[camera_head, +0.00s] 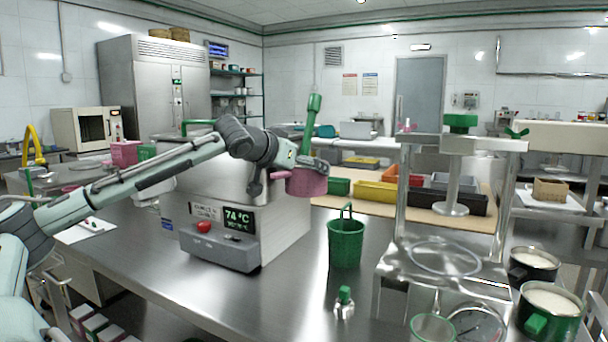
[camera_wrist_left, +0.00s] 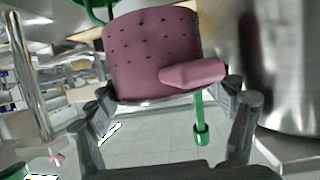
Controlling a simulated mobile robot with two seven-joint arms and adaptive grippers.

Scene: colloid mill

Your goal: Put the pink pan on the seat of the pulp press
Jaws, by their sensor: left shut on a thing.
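The pink pan (camera_head: 306,183) is held in my left gripper (camera_head: 292,170), up in the air beside the steel machine with the 74 °C display. In the left wrist view the pink pan (camera_wrist_left: 152,58) shows small dark holes and a stub handle, between the fingers of my left gripper (camera_wrist_left: 168,110). The pulp press (camera_head: 447,146) stands at the right, with a green knob on top and a round plate on a spindle. Its seat (camera_head: 445,255) is a steel base with a round ring, and it looks bare. My right gripper is not in view.
A green basket (camera_head: 346,242) stands on the steel table between the machine (camera_head: 247,190) and the press. A small green-capped item (camera_head: 344,297) is in front of it. Pots of pale liquid (camera_head: 549,303) stand right of the press, and a glass (camera_head: 432,328) in front.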

